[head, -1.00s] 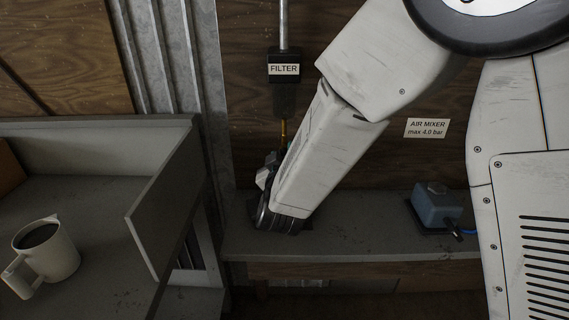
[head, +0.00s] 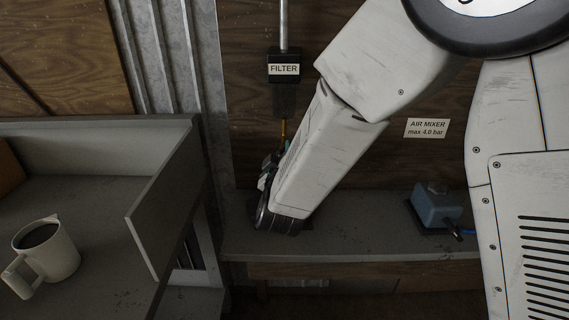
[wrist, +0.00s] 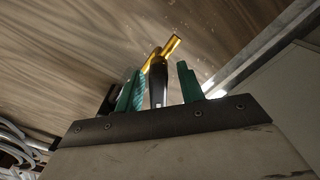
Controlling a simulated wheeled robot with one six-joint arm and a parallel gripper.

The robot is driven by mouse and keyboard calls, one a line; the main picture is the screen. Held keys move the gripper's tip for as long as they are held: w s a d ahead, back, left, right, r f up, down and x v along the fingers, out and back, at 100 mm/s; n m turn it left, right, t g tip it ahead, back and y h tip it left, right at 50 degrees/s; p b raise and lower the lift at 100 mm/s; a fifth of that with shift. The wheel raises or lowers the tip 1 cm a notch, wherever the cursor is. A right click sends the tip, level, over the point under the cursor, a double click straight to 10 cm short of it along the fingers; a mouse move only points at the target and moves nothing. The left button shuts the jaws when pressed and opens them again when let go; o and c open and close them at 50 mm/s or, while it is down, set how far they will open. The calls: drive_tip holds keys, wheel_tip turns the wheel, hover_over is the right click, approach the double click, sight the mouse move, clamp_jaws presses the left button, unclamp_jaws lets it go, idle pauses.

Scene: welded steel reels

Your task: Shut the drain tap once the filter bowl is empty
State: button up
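The filter (head: 283,68) hangs on a grey pipe against the wood panel, with its dark bowl (head: 286,100) below. The bowl is too dark to tell whether liquid is inside. A brass drain piece (head: 283,130) points down under it; brass also shows in the wrist view (wrist: 170,46), above a black lever-like part (wrist: 158,84). My gripper (head: 274,158) is just below the brass, partly hidden by my forearm. In the wrist view my gripper (wrist: 158,69) has its green fingers apart, the black part between them. A gap shows on its right; contact on its left is unclear.
A grey bench (head: 340,232) runs below the panel, with a blue-grey box (head: 436,205) at right.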

drive_tip(key=o, duration=1.2)
drive_tip(key=s, duration=0.7)
drive_tip(key=shift+a, duration=0.1)
drive_tip(key=shift+c, duration=0.3)
